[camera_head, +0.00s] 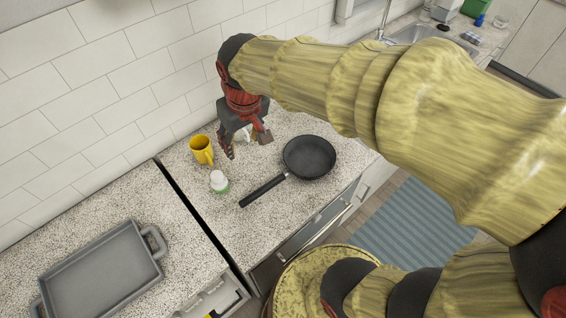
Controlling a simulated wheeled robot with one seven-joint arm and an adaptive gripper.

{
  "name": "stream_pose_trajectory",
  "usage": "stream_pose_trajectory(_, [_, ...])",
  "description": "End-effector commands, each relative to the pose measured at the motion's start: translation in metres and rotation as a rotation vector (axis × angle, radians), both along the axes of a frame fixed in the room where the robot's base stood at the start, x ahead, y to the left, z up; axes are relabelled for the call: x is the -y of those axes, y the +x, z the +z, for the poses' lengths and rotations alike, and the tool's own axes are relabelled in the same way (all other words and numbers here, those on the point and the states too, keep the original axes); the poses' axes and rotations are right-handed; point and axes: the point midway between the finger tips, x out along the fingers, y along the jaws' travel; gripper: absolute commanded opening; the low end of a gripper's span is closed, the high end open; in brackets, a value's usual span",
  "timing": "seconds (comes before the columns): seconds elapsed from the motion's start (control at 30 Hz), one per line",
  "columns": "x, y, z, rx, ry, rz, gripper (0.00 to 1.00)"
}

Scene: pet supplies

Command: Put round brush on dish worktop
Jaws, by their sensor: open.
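A small round item with a white top and green base (219,182), which looks like the round brush, stands on the speckled worktop (205,222). It is between the yellow mug and the pan handle. My gripper (247,147) is open above the worktop, up and to the right of this item and apart from it. A small white and yellow thing (251,134) shows behind the fingers, partly hidden; I cannot tell what it is. Which surface is the dish worktop is not clear from this view.
A yellow mug (201,149) stands near the tiled wall. A black frying pan (309,157) lies to the right, its handle pointing down-left. A grey tray (100,275) is on the left counter, across a dark gap. A sink (420,34) is at the back right.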

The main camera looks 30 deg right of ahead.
Motion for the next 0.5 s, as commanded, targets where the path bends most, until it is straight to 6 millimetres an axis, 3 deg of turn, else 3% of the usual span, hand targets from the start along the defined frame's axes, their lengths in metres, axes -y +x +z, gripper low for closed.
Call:
stream_pose_trajectory(0.1, [0.016, -0.046, 0.024, 0.079, 0.006, -0.033, 0.48])
stream_pose_trajectory(0.23, [0.028, -0.089, 0.035, 0.148, 0.009, -0.063, 0.48])
stream_pose_trajectory(0.4, [0.036, -0.123, 0.037, 0.206, 0.010, -0.087, 0.48])
stream_pose_trajectory(0.5, [0.038, -0.132, 0.036, 0.220, 0.010, -0.093, 0.48])
